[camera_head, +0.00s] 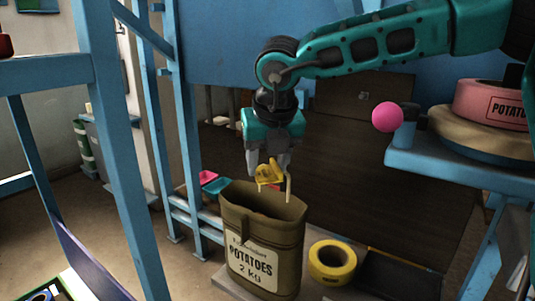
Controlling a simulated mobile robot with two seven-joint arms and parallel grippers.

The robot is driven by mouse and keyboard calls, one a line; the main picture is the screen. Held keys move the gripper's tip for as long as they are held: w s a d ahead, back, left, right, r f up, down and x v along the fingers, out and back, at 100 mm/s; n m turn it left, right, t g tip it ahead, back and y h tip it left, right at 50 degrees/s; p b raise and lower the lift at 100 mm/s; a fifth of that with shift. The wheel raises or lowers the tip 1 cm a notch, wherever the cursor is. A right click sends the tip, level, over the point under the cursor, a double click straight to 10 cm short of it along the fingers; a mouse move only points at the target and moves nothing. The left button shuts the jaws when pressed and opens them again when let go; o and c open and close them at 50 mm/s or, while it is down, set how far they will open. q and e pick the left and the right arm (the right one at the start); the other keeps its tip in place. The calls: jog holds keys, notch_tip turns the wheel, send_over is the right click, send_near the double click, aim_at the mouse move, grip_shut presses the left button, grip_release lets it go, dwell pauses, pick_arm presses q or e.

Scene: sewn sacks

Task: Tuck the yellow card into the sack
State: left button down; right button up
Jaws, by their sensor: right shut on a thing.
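An olive sack (258,238) stands upright with its mouth open upward and a white label reading "POTATOES 2 KG" on its front. My right gripper (268,170) comes down from above, its fingers pointing at the sack's mouth. It is shut on the small yellow card (269,176), which is at the fingertips over the back part of the opening. I cannot tell whether the card's lower edge is above the rim or just inside. The inside of the sack is mostly hidden. My left gripper is not in view.
A yellow roll (332,262) lies right of the sack. A blue stand (440,172) at right bears a pink ball (387,116) and a pink potato-labelled object (492,103). Pink and teal bins (215,186) are behind left. Blue posts (120,150) stand at left.

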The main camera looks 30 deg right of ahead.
jog(key=o, duration=1.1)
jog(key=shift+c, duration=0.2)
jog(key=v, duration=1.3)
jog(key=shift+f, duration=0.1)
